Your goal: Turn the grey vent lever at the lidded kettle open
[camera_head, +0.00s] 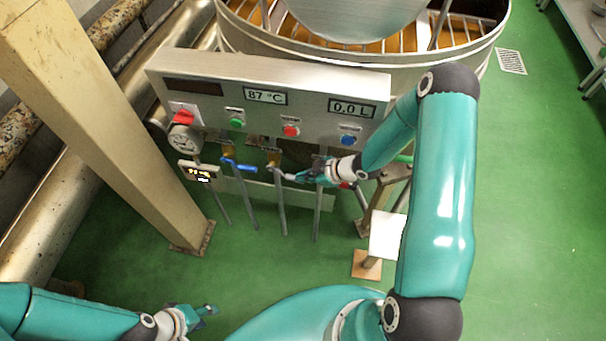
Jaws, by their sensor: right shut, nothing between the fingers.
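The grey lever (284,175) is below the control panel, on a brass-coloured fitting above a thin pipe, to the right of a blue lever (238,165). My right gripper (302,176) is shut and empty, with its tips at the right end of the grey lever. I cannot tell whether they touch it. The large steel kettle (370,68) stands behind the panel, with a round steel piece (350,15) over its top and orange-brown contents showing. My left gripper (206,311) is low at the left, far from the levers; its finger opening is unclear.
The steel control panel (290,88) carries displays reading 87 °C and 0.0 L, and several buttons. A round gauge (181,138) hangs at its left. A beige post (110,130) stands at the left. A stand with a white plate (387,235) is right of the pipes.

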